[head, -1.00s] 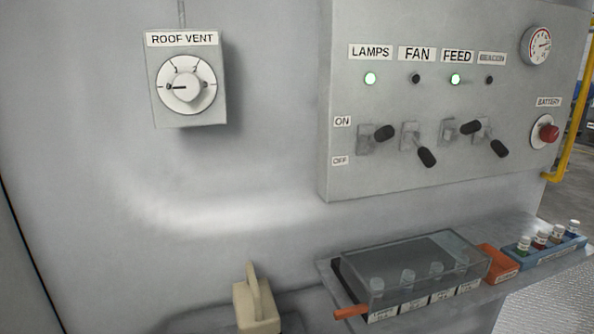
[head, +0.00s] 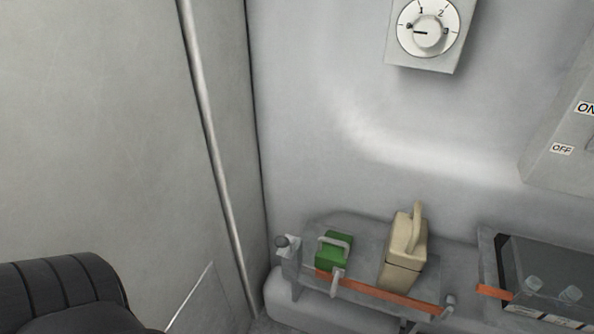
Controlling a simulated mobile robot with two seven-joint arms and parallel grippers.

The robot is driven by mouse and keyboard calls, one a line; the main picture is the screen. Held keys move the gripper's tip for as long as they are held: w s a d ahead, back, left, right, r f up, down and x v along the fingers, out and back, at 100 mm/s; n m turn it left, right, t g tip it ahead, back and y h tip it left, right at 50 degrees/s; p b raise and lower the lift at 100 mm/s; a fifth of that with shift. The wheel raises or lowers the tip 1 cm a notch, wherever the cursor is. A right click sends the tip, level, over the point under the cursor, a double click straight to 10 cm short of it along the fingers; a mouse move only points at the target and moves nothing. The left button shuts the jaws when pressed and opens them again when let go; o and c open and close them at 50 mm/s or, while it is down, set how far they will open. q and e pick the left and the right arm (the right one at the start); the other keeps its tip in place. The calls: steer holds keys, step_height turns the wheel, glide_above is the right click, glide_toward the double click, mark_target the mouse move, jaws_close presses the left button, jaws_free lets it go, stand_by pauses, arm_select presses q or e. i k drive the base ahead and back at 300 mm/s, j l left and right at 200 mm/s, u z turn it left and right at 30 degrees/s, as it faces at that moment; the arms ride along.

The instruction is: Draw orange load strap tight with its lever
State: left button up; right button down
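The orange load strap (head: 392,296) runs along the front of a small grey shelf at the lower right of the head view. It passes in front of a green box with a pale handle (head: 333,252) and a beige can (head: 403,254), both upright on the shelf. A pale lever-like piece (head: 337,283) sits on the strap below the green box. A grey post with a dark knob (head: 288,244) stands at the shelf's left end. I cannot tell how tight the strap is. Neither of my grippers shows.
A clear-lidded tray (head: 548,275) with an orange tab (head: 494,292) is at the right. The control panel (head: 565,150) and vent dial (head: 428,30) are on the wall. A dark padded seat (head: 60,292) fills the lower left corner. A vertical pipe (head: 212,140) runs down the wall.

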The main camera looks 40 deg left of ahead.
mark_target(280, 241)
steer(key=u, duration=0.4)
steer(key=i+l+u, duration=0.1)
steer(key=u, duration=0.3)
steer(key=i+l+u, duration=0.1)
steer(key=u, duration=0.25)
steer(key=l+u, duration=0.1)
steer(key=u, duration=0.3)
